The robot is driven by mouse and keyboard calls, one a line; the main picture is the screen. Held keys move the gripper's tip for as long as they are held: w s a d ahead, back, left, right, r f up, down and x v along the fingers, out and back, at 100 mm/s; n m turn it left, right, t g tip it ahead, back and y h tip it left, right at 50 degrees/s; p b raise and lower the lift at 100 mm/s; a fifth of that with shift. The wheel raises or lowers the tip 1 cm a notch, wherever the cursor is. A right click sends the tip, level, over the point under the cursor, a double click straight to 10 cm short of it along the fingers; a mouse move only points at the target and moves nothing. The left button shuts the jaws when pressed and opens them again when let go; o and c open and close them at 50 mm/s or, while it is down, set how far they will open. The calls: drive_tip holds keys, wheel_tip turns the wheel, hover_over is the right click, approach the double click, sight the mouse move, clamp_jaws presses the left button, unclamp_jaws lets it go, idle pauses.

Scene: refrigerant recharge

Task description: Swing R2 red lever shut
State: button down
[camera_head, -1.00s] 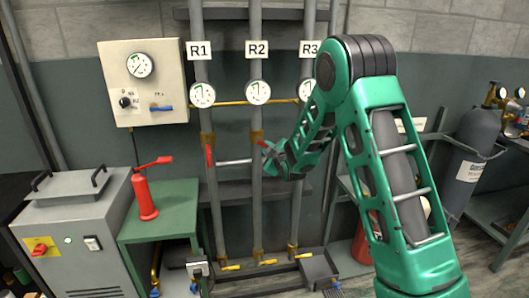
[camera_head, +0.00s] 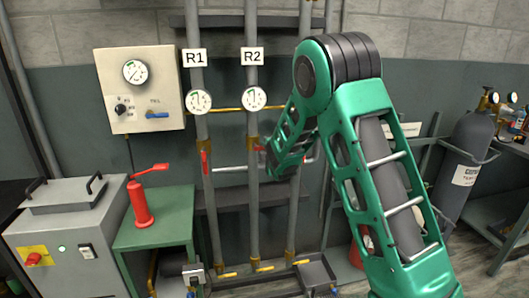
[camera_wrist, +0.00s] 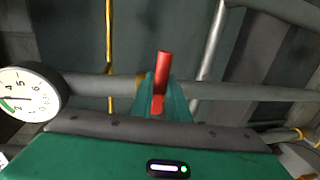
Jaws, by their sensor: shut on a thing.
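The R2 pipe (camera_head: 253,120) stands under the R2 label (camera_head: 252,56), with a round gauge (camera_head: 254,98) and a brass fitting below it. My gripper (camera_head: 264,158) is at this fitting, and my wrist hides most of the R2 lever in the head view. In the wrist view the red lever (camera_wrist: 163,65) stands between the green fingers of my gripper (camera_wrist: 163,100), which are shut on it. There the lever sticks out across the grey pipe (camera_wrist: 100,86), past the fingertips. A gauge (camera_wrist: 22,98) shows at the left of the wrist view.
The R1 pipe (camera_head: 202,130) with its red lever (camera_head: 205,162) hanging down stands just left. A thin grey bar runs between the pipes at lever height. My arm covers the R3 gauge and label. A green table (camera_head: 165,217) with a red device (camera_head: 141,203) stands at left.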

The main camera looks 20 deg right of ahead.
drive_tip(key=shift+a+f, duration=0.1)
drive_tip(key=shift+a, duration=0.15)
drive_tip(key=c, duration=1.7)
unclamp_jaws()
drive_tip(key=shift+d, duration=0.1)
drive_tip(key=v, duration=1)
drive_tip(key=shift+s, duration=0.35)
drive_tip(key=shift+d, duration=0.1)
